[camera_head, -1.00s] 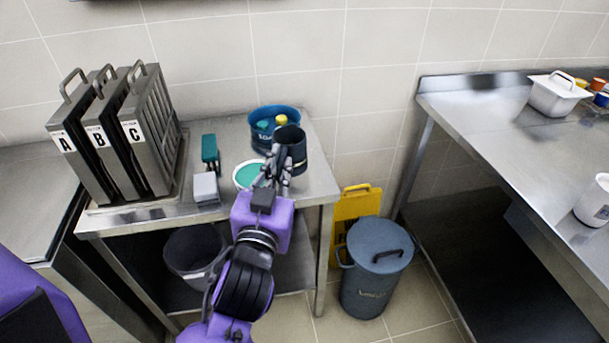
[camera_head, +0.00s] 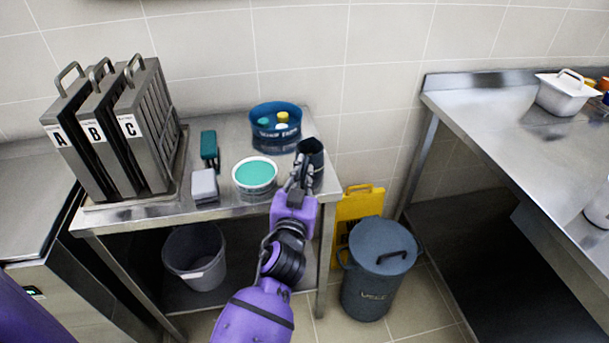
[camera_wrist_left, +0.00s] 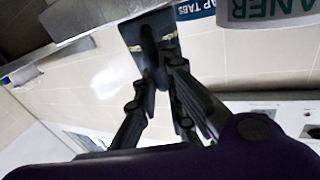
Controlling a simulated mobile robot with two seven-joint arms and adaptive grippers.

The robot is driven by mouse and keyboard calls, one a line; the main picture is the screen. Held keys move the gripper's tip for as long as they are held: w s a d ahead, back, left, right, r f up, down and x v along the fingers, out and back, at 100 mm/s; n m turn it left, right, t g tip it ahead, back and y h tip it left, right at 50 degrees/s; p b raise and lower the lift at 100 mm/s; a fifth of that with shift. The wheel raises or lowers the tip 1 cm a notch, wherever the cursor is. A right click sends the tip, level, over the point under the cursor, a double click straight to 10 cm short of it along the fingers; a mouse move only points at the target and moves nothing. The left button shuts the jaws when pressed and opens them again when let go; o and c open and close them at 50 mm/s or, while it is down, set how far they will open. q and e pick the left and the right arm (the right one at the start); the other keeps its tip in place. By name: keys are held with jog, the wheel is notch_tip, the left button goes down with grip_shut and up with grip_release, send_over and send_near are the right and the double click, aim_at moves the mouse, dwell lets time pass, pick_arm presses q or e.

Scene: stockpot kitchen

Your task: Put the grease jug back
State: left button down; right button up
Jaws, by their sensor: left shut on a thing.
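The grease jug is a dark, open-topped vessel (camera_head: 311,165) at the right front corner of the left steel table in the head view. My left gripper (camera_head: 301,178) is shut on it from the front. In the left wrist view the jug (camera_wrist_left: 150,32) shows between the fingertips (camera_wrist_left: 160,68), dark with a pale band. The jug looks about upright; whether its base touches the table cannot be told. My right gripper is not in view.
A white tub with green contents (camera_head: 255,178) and a blue caddy (camera_head: 276,127) stand close left of the jug. Racks A, B, C (camera_head: 115,130) stand further left. A lidded grey bin (camera_head: 375,270) and yellow sign (camera_head: 357,205) stand right of the table.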

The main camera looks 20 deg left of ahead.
pick_arm(q)
jog(key=shift+r, duration=0.1)
jog(key=shift+f, duration=0.2)
jog(key=c, duration=1.8)
grip_release()
jog(key=shift+c, duration=0.2)
jog(key=shift+r, duration=0.1)
